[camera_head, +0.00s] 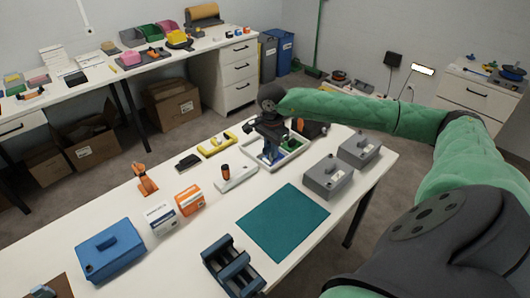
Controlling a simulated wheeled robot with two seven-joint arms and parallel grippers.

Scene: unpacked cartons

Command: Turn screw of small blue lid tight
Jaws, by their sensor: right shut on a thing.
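My right gripper (268,148) reaches in over the white tray (295,157) at the far side of the table, pointing down. It is shut on a small blue thing (269,157), which looks like the blue lid; the fingers and the tray rim hide much of it. I cannot tell how far its screw is turned. A green part (291,144) lies in the tray just right of the gripper. My left gripper is not in view.
Two grey lidded boxes (327,178) stand right of the tray. A teal mat (283,221) leaves clear room in front. A blue box (110,250), small cartons (189,199), an orange tool (145,180) and a dark blue rack (231,267) are on the table's near half.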

